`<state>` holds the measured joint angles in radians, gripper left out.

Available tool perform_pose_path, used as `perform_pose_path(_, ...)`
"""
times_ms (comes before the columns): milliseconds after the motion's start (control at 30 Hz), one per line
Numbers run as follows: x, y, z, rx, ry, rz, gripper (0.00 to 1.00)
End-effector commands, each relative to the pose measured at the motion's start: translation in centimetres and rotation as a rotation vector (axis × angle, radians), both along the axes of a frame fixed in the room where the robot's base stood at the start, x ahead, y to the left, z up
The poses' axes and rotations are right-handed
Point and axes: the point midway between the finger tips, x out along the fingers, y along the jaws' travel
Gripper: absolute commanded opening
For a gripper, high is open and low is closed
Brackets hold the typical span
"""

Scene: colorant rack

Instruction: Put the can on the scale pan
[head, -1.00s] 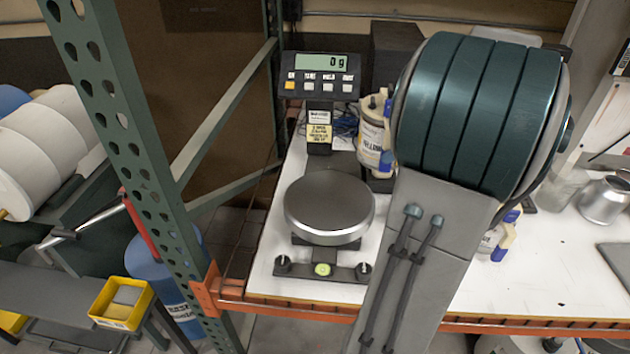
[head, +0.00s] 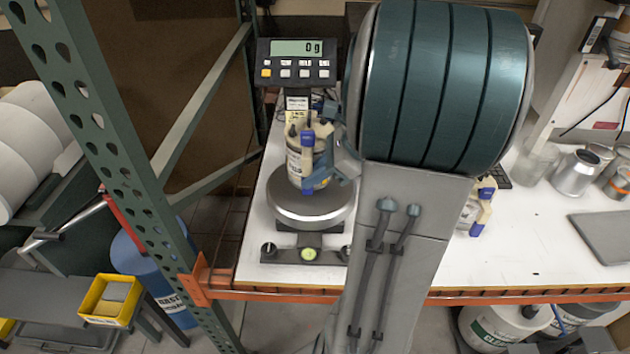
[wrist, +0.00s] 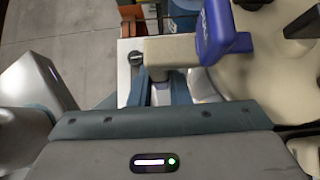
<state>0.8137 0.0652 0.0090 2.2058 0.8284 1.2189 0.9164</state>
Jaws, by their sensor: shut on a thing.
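The can (head: 302,168) is cream with a printed label and blue parts at its top. My gripper (head: 342,165) is shut on it from the right side. In the head view the can looks upright over the round grey scale pan (head: 300,215). The display (head: 297,47) reads 0 g; I cannot tell whether the can touches the pan. In the wrist view a cream part of the can (wrist: 168,52) is between my fingers, with a blue piece (wrist: 220,32) beside it. My arm hides part of the area right of the scale.
A green perforated upright (head: 110,150) stands left of the scale, with an orange beam (head: 250,290) along the white tabletop's front edge. Another cream and blue container (head: 478,210) stands right of my arm. Metal cans (head: 575,172) and a grey plate (head: 602,238) are farther right.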

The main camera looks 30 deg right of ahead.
Motion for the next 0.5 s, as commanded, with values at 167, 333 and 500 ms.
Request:
perform_pose_path(167,0.0,0.0,-2.1,0.002,0.0,0.0,0.0)
perform_pose_path(333,0.0,0.0,-2.7,0.0,-0.002,0.001,0.0)
perform_pose_path(500,0.0,0.0,-2.7,0.0,-0.002,0.002,0.0)
